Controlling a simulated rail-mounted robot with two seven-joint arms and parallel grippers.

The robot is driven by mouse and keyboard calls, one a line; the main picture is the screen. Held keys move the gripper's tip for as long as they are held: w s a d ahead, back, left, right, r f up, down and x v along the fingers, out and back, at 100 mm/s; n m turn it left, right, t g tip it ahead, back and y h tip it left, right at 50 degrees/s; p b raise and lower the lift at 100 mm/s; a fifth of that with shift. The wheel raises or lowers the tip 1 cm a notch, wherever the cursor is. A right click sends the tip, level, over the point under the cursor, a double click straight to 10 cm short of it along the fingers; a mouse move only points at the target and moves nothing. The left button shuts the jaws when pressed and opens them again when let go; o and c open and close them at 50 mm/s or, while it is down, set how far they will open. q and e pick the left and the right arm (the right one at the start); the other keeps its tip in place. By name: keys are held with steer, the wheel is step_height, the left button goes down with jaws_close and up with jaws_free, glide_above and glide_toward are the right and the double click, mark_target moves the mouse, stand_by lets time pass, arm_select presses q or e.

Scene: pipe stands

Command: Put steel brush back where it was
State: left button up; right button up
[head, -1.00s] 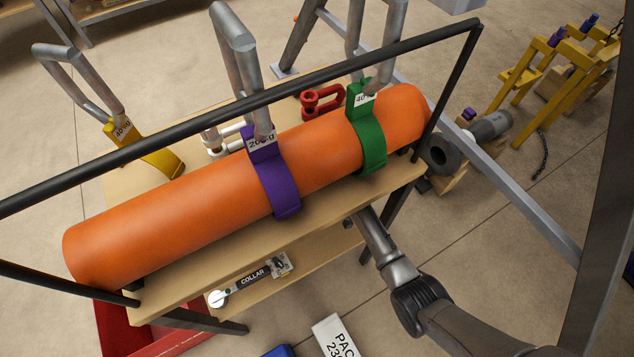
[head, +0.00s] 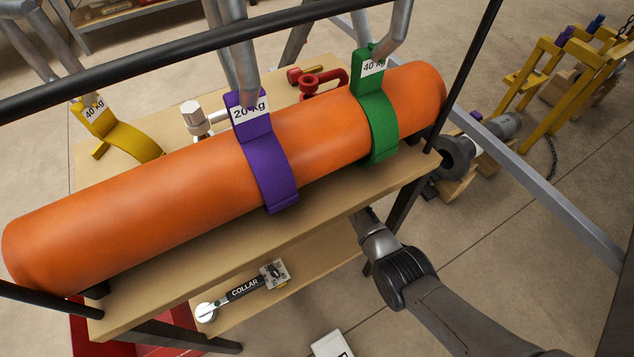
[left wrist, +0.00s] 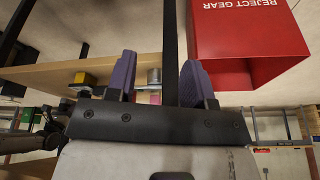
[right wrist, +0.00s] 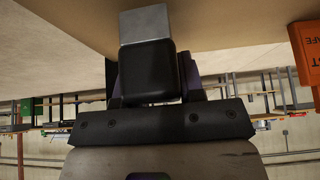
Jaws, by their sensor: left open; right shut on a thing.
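In the right wrist view my right gripper (right wrist: 156,90) is shut on a black block with a grey end, which I take to be the steel brush (right wrist: 147,26). Its grey end points at a wooden board, and I cannot tell if they touch. In the head view my right arm reaches under the wooden bench, and the gripper and brush are hidden there. In the left wrist view my left gripper (left wrist: 155,82) is open and empty, its purple fingers apart. It is near a red REJECT GEAR bin (left wrist: 250,70). The left gripper does not show in the head view.
A long orange pipe (head: 190,190) lies on the bench (head: 250,235), with purple (head: 262,155) and green (head: 375,115) straps on it. A yellow strap (head: 125,135) is behind. A COLLAR-labelled tool (head: 240,290) lies on the lower shelf. A dark frame bar crosses above the pipe.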

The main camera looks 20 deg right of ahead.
steer(key=shift+f, duration=0.55)
steer(key=shift+s, duration=0.2)
arm_select(q)
steer(key=shift+s+a+f, duration=0.1)
steer(key=shift+s+f, duration=0.1)
steer(key=shift+f, duration=0.15)
arm_select(e)
steer(key=shift+w, duration=0.1)
steer(key=shift+f, duration=0.45)
steer(key=o, duration=0.7)
steer(key=shift+c, duration=0.2)
arm_select(q)
steer(key=shift+w+d+f, duration=0.1)
steer(key=shift+d+f, duration=0.05)
steer(key=shift+d, duration=0.05)
arm_select(e)
steer(key=shift+o, duration=1.1)
arm_select(q)
steer(key=shift+f, duration=0.1)
